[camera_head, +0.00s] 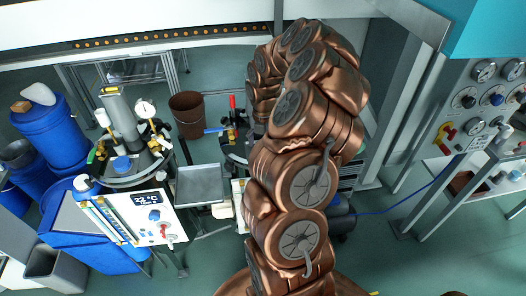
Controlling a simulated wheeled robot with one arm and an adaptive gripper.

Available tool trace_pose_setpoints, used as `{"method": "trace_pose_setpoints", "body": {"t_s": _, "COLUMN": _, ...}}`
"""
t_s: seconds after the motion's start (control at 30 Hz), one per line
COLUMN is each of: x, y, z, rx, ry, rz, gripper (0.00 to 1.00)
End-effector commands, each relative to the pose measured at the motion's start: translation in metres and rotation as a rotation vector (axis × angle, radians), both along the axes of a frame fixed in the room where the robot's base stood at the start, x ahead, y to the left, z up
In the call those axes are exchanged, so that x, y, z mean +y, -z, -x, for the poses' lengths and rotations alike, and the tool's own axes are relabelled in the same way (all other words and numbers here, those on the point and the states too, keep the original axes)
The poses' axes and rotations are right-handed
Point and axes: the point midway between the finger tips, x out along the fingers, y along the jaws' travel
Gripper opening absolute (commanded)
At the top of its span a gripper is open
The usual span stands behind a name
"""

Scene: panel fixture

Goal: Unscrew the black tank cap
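I cannot pick out a black tank cap; one may be hidden behind my copper-coloured arm, which fills the middle of the view. A tank top with gauge and valves (232,136) shows just left of my arm, partly covered by it. It carries a red handle and a blue handle. My arm rises from the bottom, bends over at the top and comes down on the far side near this tank top. My gripper is hidden behind the arm links, so its state and any contact do not show.
Blue drums (50,128), a brown bucket (187,116) and a grey tray (201,184) stand nearby.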

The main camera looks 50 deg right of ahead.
Motion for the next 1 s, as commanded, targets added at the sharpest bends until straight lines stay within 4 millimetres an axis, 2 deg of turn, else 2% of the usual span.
{"method": "trace_pose_setpoints", "body": {"t_s": 0.33, "x": -0.0002, "y": 0.0052, "z": 0.0007, "rx": 0.002, "ry": 0.216, "rz": 0.000, "gripper": 0.75}}
{"method": "trace_pose_setpoints", "body": {"t_s": 1.0, "x": -0.0001, "y": 0.0011, "z": 0.0005, "rx": 0.001, "ry": 0.668, "rz": 0.000, "gripper": 0.75}}
